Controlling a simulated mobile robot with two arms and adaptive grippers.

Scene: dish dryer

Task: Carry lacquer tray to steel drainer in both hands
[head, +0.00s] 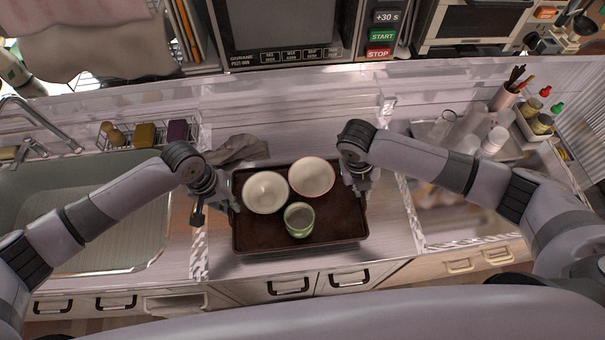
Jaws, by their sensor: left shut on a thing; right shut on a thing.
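The lacquer tray (255,239) is dark brown and rectangular, over the counter in the middle of the head view. It carries two white bowls, one at left (265,192) and one with a reddish rim (312,177), and a green cup (299,219). My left gripper (232,197) is shut on the tray's left edge. My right gripper (361,184) is shut on its right edge; the fingertips are partly hidden. I cannot tell whether the tray touches the counter. A shiny, steel-looking recessed surface (460,215), possibly the steel drainer, lies to the right.
A sink (110,235) with a faucet (40,120) lies left. A grey cloth (238,149) lies behind the tray. A wire rack (118,146) holds sponges. Bottles and white containers (494,141) crowd the back right. A microwave (285,25) stands behind.

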